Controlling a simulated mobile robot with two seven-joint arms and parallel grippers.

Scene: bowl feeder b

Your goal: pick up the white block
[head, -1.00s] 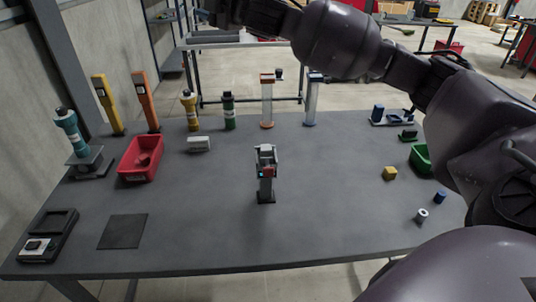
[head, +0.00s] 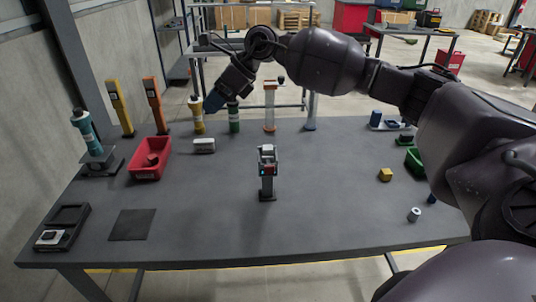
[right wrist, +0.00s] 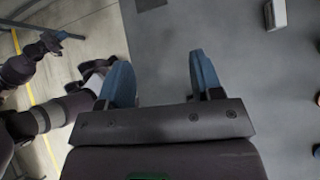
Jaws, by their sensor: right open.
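The white block (head: 204,146) lies on the grey table at the back left, right of the red bin. In the right wrist view the white block (right wrist: 275,14) shows at the top right, cut by the frame edge. My right gripper (head: 213,102) is above the back left of the table, higher than the block and apart from it. Its two blue fingers show spread and empty in the right wrist view (right wrist: 162,75).
A red bin (head: 149,172) stands left of the block. Yellow (head: 197,117) and green (head: 233,120) bottles stand behind it. A grey fixture (head: 267,172) stands mid-table. A dark mat (head: 132,225) lies front left. The table around the block's front is clear.

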